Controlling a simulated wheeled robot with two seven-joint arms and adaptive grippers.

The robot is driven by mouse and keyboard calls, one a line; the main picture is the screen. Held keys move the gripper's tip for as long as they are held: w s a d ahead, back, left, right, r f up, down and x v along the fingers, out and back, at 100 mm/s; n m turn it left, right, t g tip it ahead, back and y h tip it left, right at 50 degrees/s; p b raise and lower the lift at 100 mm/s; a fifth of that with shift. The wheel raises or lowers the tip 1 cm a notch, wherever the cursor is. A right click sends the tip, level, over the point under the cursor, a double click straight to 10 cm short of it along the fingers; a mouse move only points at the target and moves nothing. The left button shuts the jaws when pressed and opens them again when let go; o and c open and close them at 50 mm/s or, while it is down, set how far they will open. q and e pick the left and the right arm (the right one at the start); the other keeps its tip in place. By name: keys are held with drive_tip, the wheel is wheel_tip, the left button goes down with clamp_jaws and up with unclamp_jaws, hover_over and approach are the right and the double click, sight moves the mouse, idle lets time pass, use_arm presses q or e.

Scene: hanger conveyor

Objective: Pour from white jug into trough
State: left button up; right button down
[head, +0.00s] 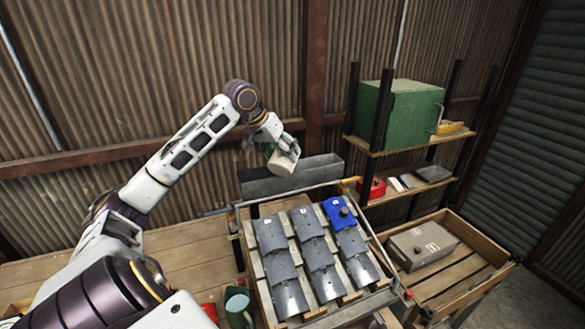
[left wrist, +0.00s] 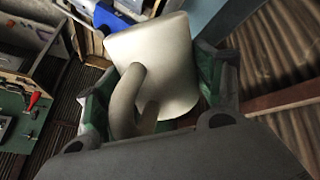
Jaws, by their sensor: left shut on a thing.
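The white jug (head: 283,162) is held tilted over the grey metal trough (head: 318,171) at the back of the rack in the head view. My left gripper (head: 272,150) is shut on the jug. In the left wrist view the jug (left wrist: 158,65) sits between the green fingers, with its curved handle toward the camera. The trough's inside is mostly hidden, and I cannot see any liquid or grains flowing. My right gripper is not in view.
A sloped rack (head: 385,280) holds several grey plates and one blue part (head: 338,212) in front of the trough. Shelves with a green box (head: 408,112) and a red box (head: 372,189) stand right. A wooden tray (head: 470,273) holds a grey box. A green mug (head: 239,308) stands lower left.

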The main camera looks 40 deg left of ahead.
use_arm(q)
drive_tip(key=shift+w+a+f+n+g+h, duration=0.1)
drive_tip(key=shift+w+f+g+h, duration=0.2)
drive_tip(key=shift+g, duration=0.45)
drive_tip(key=shift+w+a+f+n+g+h, duration=0.15)
drive_tip(key=shift+w+g+h, duration=0.15)
drive_tip(key=shift+g, duration=0.4)
drive_tip(key=shift+w+a+f+n+g+h, duration=0.1)
drive_tip(key=shift+w+f+g+h, duration=0.2)
drive_tip(key=shift+g, duration=0.45)
idle(3.0)
drive_tip(key=shift+w+g, duration=0.4)
drive_tip(key=shift+g, duration=0.1)
